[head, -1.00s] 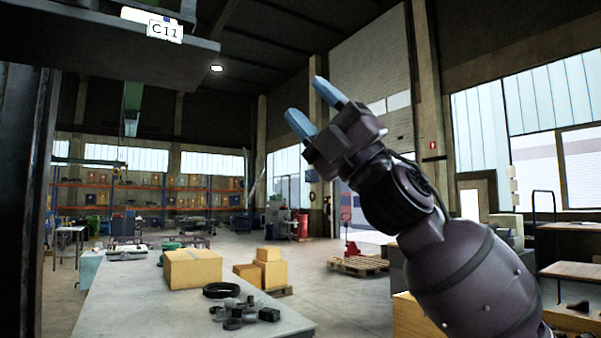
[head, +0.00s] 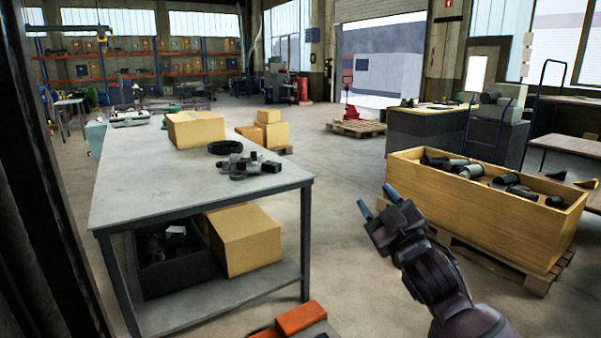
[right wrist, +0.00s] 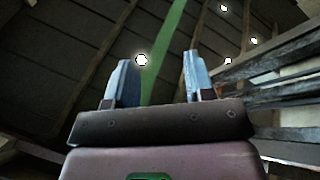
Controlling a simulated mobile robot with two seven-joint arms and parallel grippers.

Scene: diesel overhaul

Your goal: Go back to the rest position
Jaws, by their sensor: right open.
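My right gripper (head: 374,204) has blue fingertips and is in the lower right of the head view, between the grey table and the wooden crate. It points up and to the left. In the right wrist view its two blue fingers (right wrist: 158,80) stand apart with nothing between them, against the dark roof and its lamps. My left gripper is not in view.
A grey table (head: 130,190) with a cardboard box (head: 195,128) and dark parts (head: 248,166) stands to the left. A wooden crate (head: 475,220) of metal parts sits on a pallet to the right. An orange thing (head: 300,318) is at the bottom edge. Open floor lies between.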

